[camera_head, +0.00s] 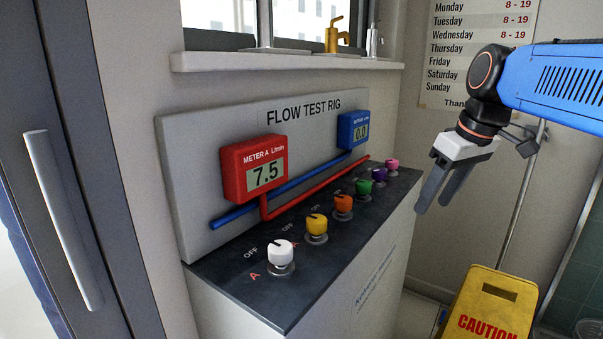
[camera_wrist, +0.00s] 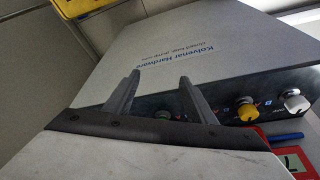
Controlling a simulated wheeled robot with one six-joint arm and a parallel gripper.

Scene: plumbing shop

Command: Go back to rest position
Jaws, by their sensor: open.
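My gripper (camera_head: 434,203) is open and empty in the head view, its fingers pointing down and left. It hangs in the air to the right of the flow test rig (camera_head: 195,180), apart from the knobs. In the wrist view my gripper's fingers (camera_wrist: 160,78) are spread with nothing between them, in front of the cabinet face. The rig's top carries a row of knobs: white (camera_head: 281,252), yellow (camera_head: 316,225), orange (camera_head: 343,205), green (camera_head: 364,187), purple (camera_head: 380,174) and pink (camera_head: 392,164). The red meter A (camera_head: 253,165) reads 7.5; the blue meter (camera_head: 353,130) reads 0.0.
A yellow caution sign (camera_head: 490,303) stands on the floor at the lower right. A window sill (camera_head: 290,58) with taps juts out above the rig. A grey door with a handle (camera_head: 63,215) is at the left. An hours poster (camera_head: 465,60) hangs behind my arm.

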